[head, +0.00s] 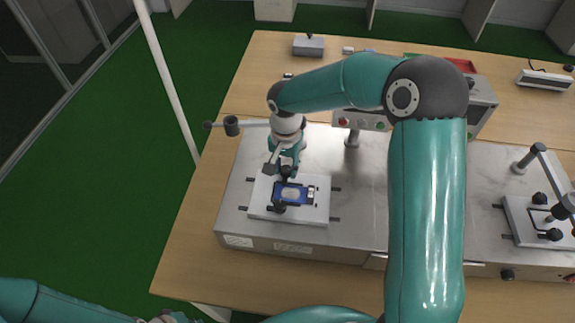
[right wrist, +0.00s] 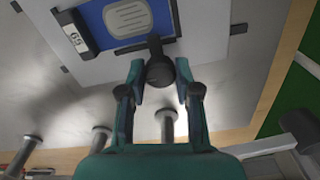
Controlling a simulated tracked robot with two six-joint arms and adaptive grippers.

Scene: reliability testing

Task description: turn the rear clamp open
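The blue device (head: 293,194) lies on a white fixture plate (head: 258,207) on the metal bench top. The rear clamp, with a round black knob (right wrist: 160,72), sits at the device's far edge. My right gripper (right wrist: 160,80) is open, with one finger on each side of the knob and a small gap on both sides. In the head view, my right gripper (head: 287,165) is over the plate's rear and partly hides the rear clamp. My left gripper (head: 168,318) is cut off at the bottom edge.
A lever with a dark knob (head: 231,126) stands left of my right wrist. A second fixture (head: 530,222) with a lever is at the right. A control box (head: 482,100) stands behind my right arm. The bench's left front is clear.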

